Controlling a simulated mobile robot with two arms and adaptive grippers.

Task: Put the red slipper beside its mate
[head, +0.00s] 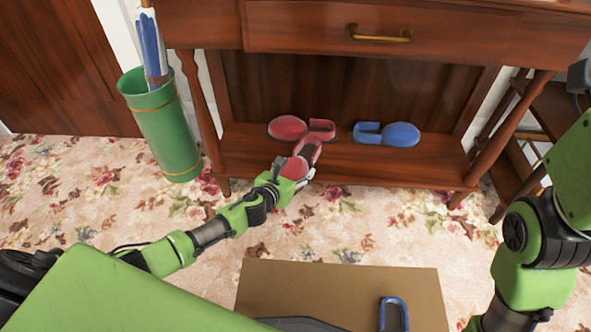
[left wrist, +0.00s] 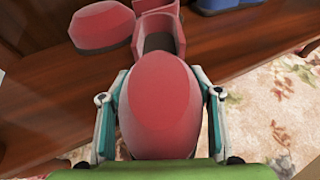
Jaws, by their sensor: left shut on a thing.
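My left gripper (head: 299,176) is shut on a red slipper (head: 293,167), with one finger on each side of its rounded toe. The held slipper also fills the middle of the left wrist view (left wrist: 160,105), its open heel end pointing away from the gripper. It is at the front of the low wooden shelf (head: 250,160); I cannot tell whether it touches the wood. The other red slipper (head: 287,128) lies on the shelf just behind it, lying sideways with toe to the left. That mate also shows in the left wrist view (left wrist: 102,27). My right gripper is out of view.
A blue slipper (head: 401,133) lies on the shelf to the right. Another blue slipper (head: 393,314) is on the brown mat (head: 300,285). A green umbrella stand (head: 168,137) stands left of the table. Turned legs (head: 495,142) bound the shelf, and a drawer front (head: 430,45) overhangs it.

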